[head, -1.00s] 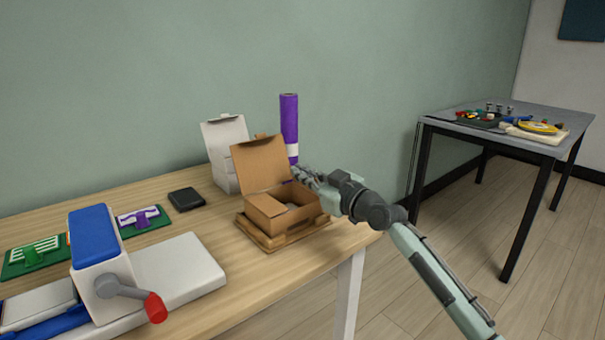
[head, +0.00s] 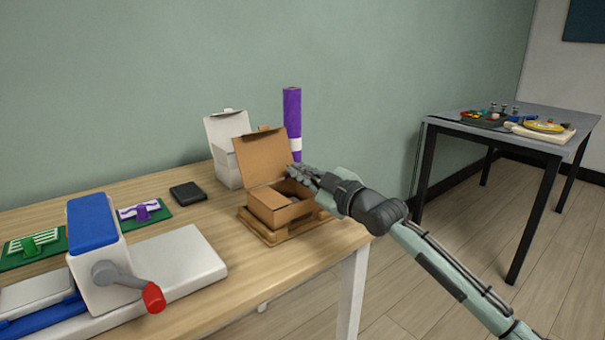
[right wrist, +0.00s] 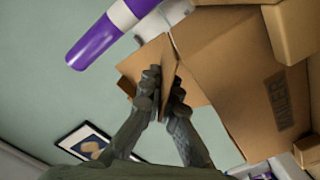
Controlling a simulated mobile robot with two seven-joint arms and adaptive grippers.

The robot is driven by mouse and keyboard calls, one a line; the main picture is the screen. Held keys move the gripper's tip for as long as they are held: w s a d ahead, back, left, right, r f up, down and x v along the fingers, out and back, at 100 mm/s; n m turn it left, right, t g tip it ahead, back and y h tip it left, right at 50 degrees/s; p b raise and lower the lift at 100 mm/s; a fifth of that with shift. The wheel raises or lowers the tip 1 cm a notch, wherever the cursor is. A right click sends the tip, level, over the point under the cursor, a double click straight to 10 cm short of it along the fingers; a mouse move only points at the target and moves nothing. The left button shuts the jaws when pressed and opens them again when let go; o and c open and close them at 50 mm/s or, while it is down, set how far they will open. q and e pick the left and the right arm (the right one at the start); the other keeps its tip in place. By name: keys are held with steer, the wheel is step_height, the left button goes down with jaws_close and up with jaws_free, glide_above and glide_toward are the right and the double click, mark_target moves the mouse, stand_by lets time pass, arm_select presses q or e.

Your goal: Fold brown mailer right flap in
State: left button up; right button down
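The brown mailer (head: 284,212) stands on the wooden table with its lid (head: 262,158) raised and tilted back. Its inside is partly visible. My right gripper (head: 297,172) is at the right edge of the box, beside the lid. In the right wrist view, the fingers of my right gripper (right wrist: 165,84) stand close together on both sides of a brown cardboard flap (right wrist: 148,57), with its edge between them. The lid with dark print (right wrist: 240,85) fills the right of that view. My left gripper is not in view.
The mailer rests on a wooden tray (head: 264,237). A white box (head: 226,140) and a purple roll (head: 291,115) stand behind it. A black square item (head: 187,194) and a blue-and-white cranked device (head: 98,250) are to the left. Bare tabletop (head: 225,222) lies between.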

steer(key=shift+s+a+f+n, duration=0.2)
steer(key=shift+f+n, duration=0.1)
steer(key=shift+n, duration=0.7)
steer(key=c, duration=2.2)
jaws_free()
steer(key=o, duration=0.4)
steer(key=v, duration=1)
steer(key=shift+s+d, duration=0.25)
steer(key=shift+s, duration=0.05)
steer(key=shift+s+d, duration=0.3)
steer(key=shift+s, duration=0.2)
